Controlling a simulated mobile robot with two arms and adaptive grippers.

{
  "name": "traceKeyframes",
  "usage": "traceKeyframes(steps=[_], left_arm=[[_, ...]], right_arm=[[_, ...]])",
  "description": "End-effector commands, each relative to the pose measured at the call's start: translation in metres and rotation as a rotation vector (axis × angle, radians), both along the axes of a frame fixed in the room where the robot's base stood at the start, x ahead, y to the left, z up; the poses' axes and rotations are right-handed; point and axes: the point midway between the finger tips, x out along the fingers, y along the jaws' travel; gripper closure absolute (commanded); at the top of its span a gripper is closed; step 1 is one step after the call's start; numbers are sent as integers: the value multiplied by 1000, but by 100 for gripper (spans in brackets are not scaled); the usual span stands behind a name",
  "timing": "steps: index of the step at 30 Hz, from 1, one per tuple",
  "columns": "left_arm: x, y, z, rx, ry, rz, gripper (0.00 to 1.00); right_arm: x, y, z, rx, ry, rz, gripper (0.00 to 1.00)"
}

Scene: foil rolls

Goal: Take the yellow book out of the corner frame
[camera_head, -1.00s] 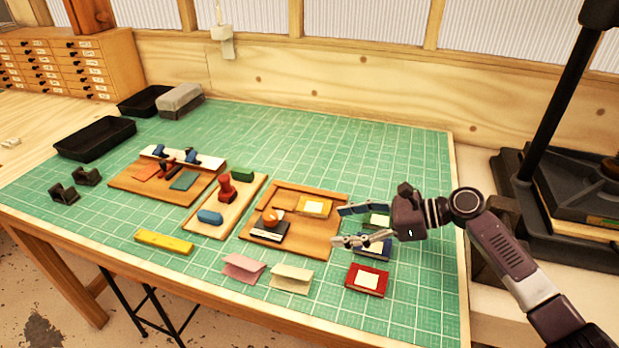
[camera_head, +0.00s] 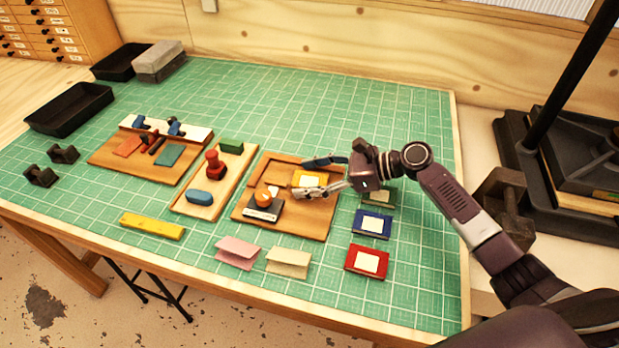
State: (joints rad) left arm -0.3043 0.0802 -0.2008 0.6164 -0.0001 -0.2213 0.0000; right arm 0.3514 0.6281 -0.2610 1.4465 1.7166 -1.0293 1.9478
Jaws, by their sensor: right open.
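The yellow book (camera_head: 307,179), with a pale label, lies on the wooden board with the corner frame (camera_head: 262,178), near the board's back right. My right gripper (camera_head: 312,176) is open, its two fingers pointing left. One finger shows behind the book and the other in front of it, partly hiding it. I cannot tell whether the fingers touch the book. My left gripper is not in view.
A dark block with an orange knob (camera_head: 264,206) sits on the same board. Green (camera_head: 379,196), blue (camera_head: 372,223) and red (camera_head: 367,261) books lie to the right. Folded pink (camera_head: 238,252) and cream (camera_head: 288,262) cards lie in front.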

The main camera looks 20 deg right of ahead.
Motion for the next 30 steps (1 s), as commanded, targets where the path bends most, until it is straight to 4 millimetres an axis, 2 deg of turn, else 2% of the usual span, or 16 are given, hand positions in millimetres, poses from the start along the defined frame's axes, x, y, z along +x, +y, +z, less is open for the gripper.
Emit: traceKeyframes(steps=[4,9,21,30], left_arm=[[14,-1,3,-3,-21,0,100],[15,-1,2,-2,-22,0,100],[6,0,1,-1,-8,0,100],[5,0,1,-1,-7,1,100]], right_arm=[[2,5,-3,-1,0,1,38],[2,5,-3,-1,0,1,39],[2,4,-3,-1,0,1,83],[2,4,0,-1,0,0,83]])
